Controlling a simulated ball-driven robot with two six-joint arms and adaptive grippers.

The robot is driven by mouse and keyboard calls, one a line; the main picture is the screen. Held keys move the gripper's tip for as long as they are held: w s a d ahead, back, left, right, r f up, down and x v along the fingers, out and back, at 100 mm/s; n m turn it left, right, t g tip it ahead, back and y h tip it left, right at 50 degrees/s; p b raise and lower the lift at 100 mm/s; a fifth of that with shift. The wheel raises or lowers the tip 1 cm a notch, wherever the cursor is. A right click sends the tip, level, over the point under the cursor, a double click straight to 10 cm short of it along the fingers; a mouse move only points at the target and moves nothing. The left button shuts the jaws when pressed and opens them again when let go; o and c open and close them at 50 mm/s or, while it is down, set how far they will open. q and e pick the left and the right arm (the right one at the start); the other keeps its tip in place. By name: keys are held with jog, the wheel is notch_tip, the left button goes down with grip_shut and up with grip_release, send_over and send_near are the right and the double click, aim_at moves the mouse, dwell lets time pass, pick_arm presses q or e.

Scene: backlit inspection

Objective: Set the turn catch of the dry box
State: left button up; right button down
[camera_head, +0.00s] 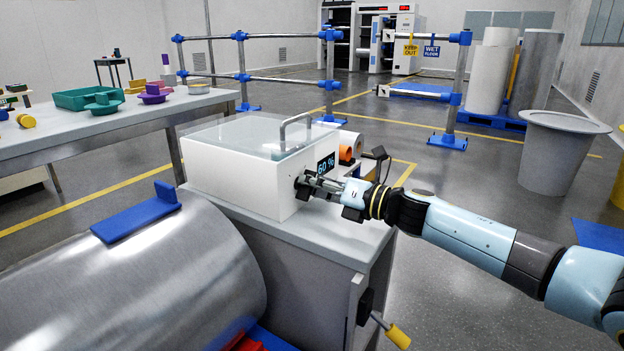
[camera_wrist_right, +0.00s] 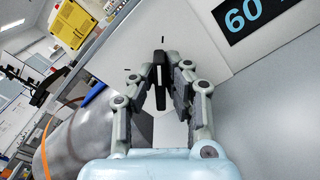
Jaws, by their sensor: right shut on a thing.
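The white dry box (camera_head: 240,170) stands on a grey cabinet, with a clear lid and a metal handle (camera_head: 296,128) on top. Its display (camera_head: 326,165) reads 60 %. The turn catch (camera_wrist_right: 159,72) is a small dark lever on the box's front face, with short dark marks around it in the right wrist view. My right gripper (camera_head: 308,186) is at that face, and in the wrist view its fingers (camera_wrist_right: 165,92) are shut on the catch. The gripper hides most of the catch in the head view. My left gripper is not in view.
A large metal drum (camera_head: 130,270) with a blue bracket lies at the front left. The cabinet (camera_head: 300,265) has a yellow-ended handle (camera_head: 397,336) sticking out low at its right. A table (camera_head: 120,118) with coloured parts stands at the left.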

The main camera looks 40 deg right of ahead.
jog(key=shift+m, duration=0.4)
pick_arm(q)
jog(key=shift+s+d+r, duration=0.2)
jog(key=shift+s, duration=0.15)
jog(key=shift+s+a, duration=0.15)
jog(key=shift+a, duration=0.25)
pick_arm(e)
jog(key=shift+m, duration=0.3)
jog(key=c, duration=1.4)
grip_release()
jog(key=shift+d, duration=0.1)
jog(key=shift+s+d+f, duration=0.1)
jog(key=shift+s, duration=0.15)
jog(key=v, duration=1.1)
jog(key=shift+s, duration=0.25)
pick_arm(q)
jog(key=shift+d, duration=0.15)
